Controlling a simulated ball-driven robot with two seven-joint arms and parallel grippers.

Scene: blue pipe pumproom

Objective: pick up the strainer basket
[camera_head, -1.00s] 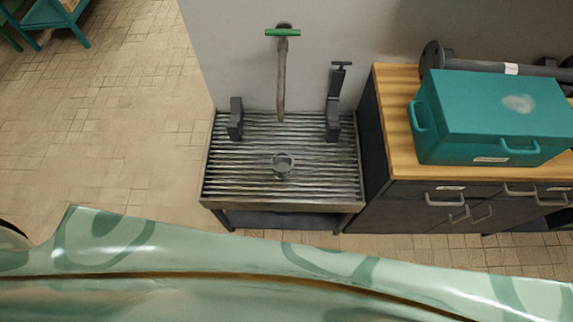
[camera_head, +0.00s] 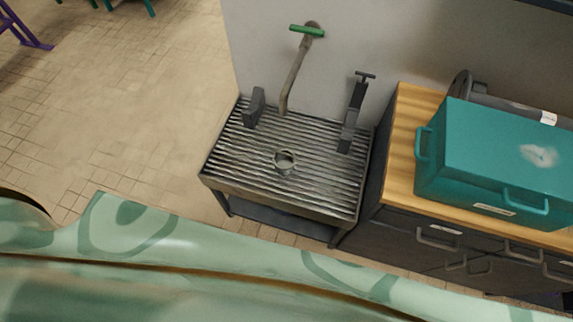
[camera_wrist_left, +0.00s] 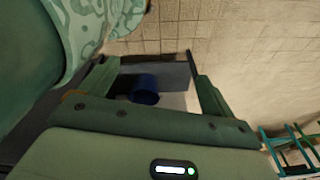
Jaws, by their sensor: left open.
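A small round grey cup-like piece, which looks like the strainer basket (camera_head: 284,161), stands on the slatted metal top of a low bench (camera_head: 325,187). It is near the middle of the slats. My left gripper (camera_wrist_left: 154,66) shows only in the left wrist view, with its two fingers apart and nothing held between them. A dark blue cylinder (camera_wrist_left: 145,91) shows beyond the fingers, on a grey surface. The basket cannot be made out in that view. My right gripper is in neither view.
A green-handled pipe (camera_head: 297,68) hangs above the bench's back edge. Two dark upright pieces (camera_head: 254,108) (camera_head: 353,118) stand on the bench's back part. A wooden-topped cabinet (camera_head: 403,152) with a teal case (camera_head: 490,150) adjoins on the right. Left floor is open.

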